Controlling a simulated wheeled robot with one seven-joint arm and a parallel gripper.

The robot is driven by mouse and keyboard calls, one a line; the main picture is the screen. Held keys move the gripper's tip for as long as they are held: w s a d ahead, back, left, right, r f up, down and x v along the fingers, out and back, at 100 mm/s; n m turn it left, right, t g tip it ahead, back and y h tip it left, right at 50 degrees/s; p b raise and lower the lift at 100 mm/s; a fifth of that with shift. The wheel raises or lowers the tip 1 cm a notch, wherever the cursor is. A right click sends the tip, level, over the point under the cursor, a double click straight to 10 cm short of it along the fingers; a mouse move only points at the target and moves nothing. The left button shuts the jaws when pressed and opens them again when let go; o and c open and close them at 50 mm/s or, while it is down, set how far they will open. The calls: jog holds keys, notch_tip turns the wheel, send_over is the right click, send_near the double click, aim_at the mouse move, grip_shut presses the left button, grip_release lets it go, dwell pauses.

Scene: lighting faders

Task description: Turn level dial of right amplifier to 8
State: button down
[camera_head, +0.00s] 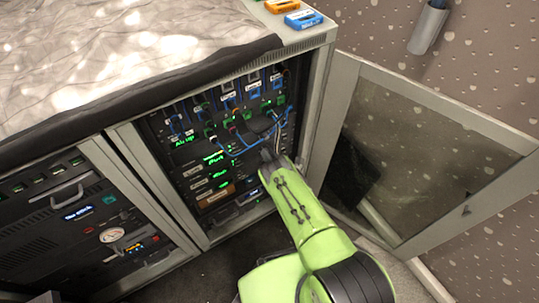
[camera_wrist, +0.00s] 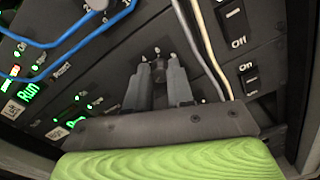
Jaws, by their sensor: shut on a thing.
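The open rack (camera_head: 214,235) holds several black amplifier units with green lit displays. My gripper (camera_head: 267,155) reaches into its right part, and the dial is hidden there in the head view. In the wrist view, my gripper (camera_wrist: 162,72) is shut on a small dark dial (camera_wrist: 160,68) that stands out from a black panel. The two grey fingers lie on either side of it. Small pale marks show around the dial, but I cannot read its setting. A green Run display (camera_wrist: 29,92) shows to the left.
Blue cables (camera_wrist: 62,42) cross the panel at the left. Pale cables (camera_wrist: 207,50) hang just right of the fingers. An On switch (camera_wrist: 249,84) and an Off switch (camera_wrist: 235,18) sit further right. The glazed rack door (camera_head: 455,110) stands open at the right.

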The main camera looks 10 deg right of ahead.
jog(key=shift+s+f+n+p, duration=0.15)
jog(key=shift+n+p, duration=1.2)
jog(key=shift+n, duration=7.1)
jog(key=shift+f+n+p, duration=0.15)
jog(key=shift+n+p, duration=1.15)
jog(key=shift+n, duration=7.15)
jog(key=shift+a, duration=0.1)
jog(key=c, duration=1)
grip_release()
